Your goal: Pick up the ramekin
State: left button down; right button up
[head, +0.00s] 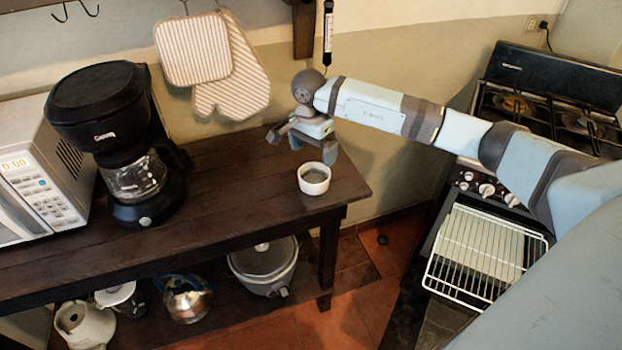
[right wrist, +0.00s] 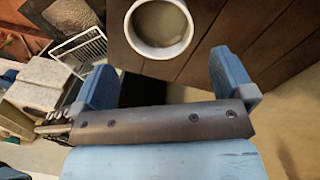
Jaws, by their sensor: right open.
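The ramekin (head: 314,178) is a small white round dish with a greyish inside. It stands upright on the dark wooden table near its right end. It also shows at the top of the right wrist view (right wrist: 160,27). My right gripper (head: 312,151) is open, with its blue fingers just behind the ramekin in the head view. In the right wrist view the ramekin lies ahead of the gap between the two fingers (right wrist: 160,78), and nothing is held. My left gripper is not in view.
A black coffee maker (head: 118,140) and a white microwave (head: 40,170) stand on the table (head: 240,215) at the left. Striped mitts (head: 212,62) hang on the wall behind. The lower shelf holds a slow cooker (head: 264,266) and kettles. A stove with an open rack (head: 484,250) is at the right.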

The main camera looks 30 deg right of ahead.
aim_at(313, 177)
notch_tip(313, 177, down, 4)
jog(key=shift+r, duration=0.15)
jog(key=shift+s+a+f+p, duration=0.1)
jog(key=shift+s+f+p, duration=0.05)
jog(key=shift+f, duration=0.75)
jog(key=shift+s+a+f+p, duration=0.1)
jog(key=shift+s+f+p, duration=0.05)
jog(key=shift+f, duration=0.75)
jog(key=shift+s+a+f+p, duration=0.1)
jog(key=shift+s+f+p, duration=0.05)
jog(key=shift+f, duration=0.75)
jog(key=c, duration=0.9)
jog(key=shift+o, duration=0.2)
jog(key=shift+r, duration=0.25)
